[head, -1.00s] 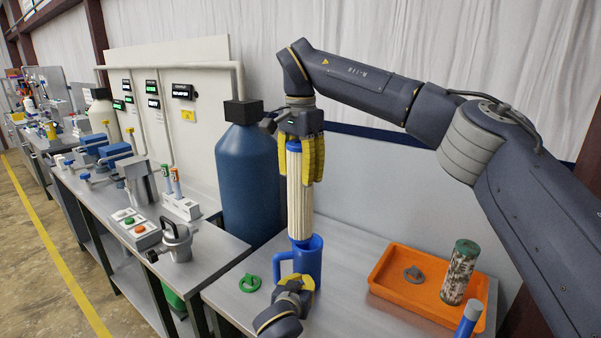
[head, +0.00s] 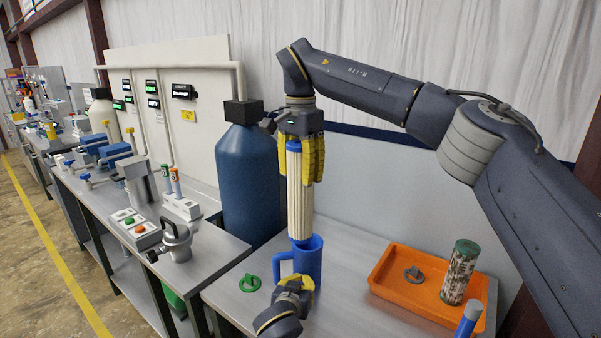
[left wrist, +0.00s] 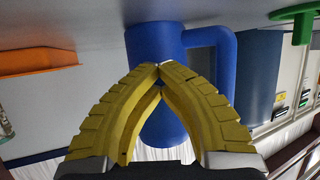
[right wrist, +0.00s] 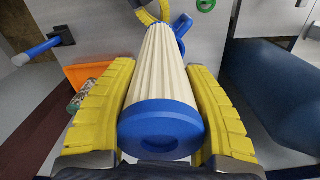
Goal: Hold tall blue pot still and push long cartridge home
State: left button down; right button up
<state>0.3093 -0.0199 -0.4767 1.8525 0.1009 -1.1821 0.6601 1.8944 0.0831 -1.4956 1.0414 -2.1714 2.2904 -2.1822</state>
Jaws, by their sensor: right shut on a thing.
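The tall blue pot (head: 309,262) stands upright on the grey bench, its handle to the left; the left wrist view shows it upside down (left wrist: 153,42). The long cartridge (head: 300,200), pleated cream with blue end caps, stands upright, its lower end in the pot's mouth and most of its length above the rim. My right gripper (head: 305,160) is shut on the cartridge's upper end, one finger on each side of the blue cap (right wrist: 161,128). My left gripper (left wrist: 160,66) is shut, its fingertips meeting in front of the pot; whether they touch it is unclear.
A green ring-shaped piece (head: 250,283) lies left of the pot. An orange tray (head: 395,303) on the right holds a dirty used cartridge (head: 459,272) and a grey piece (head: 413,274). A large blue tank (head: 248,185) stands behind.

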pick_arm(q)
jog(key=shift+f, duration=0.35)
dwell(0.5)
jog(key=c, duration=1.7)
grip_release()
jog(key=shift+s, duration=0.1)
jog(key=v, duration=1.1)
jog(key=shift+s+a+r, duration=0.1)
jog(key=shift+s+r, duration=0.2)
